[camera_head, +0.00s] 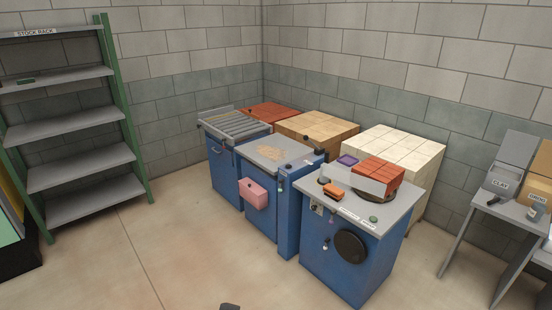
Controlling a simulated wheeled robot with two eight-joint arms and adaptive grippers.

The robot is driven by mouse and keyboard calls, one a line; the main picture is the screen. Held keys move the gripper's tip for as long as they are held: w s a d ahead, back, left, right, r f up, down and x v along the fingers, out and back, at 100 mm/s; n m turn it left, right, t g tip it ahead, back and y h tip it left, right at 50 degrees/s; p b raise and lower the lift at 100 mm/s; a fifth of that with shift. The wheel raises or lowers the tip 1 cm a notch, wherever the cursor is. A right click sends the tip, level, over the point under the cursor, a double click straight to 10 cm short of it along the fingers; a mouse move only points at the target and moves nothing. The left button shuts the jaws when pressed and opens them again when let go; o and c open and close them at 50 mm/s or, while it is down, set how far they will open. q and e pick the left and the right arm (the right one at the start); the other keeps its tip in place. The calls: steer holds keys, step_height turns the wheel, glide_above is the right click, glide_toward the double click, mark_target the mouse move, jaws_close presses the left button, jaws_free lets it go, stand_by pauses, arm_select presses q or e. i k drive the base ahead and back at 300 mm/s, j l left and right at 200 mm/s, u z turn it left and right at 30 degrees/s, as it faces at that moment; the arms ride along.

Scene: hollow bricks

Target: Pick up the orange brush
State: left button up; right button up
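A small orange object (333,191) with a dark part at its left end lies on the grey top of the right-hand blue cabinet (388,210), near its front left edge. It looks like the orange brush, but it is too small to make out bristles. Neither of my grippers can be made out, and nothing is touching the orange object.
A green knob (373,219) is on the same top.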

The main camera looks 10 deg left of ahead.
mark_target(336, 194)
steer(key=i+j+z, duration=0.35)
steer(key=i, duration=0.55)
steer(key=i+j+z, duration=0.4)
steer(key=i+j, duration=0.35)
steer(key=i+j+z, duration=0.35)
steer(key=i+j, duration=0.4)
steer(key=j, duration=0.15)
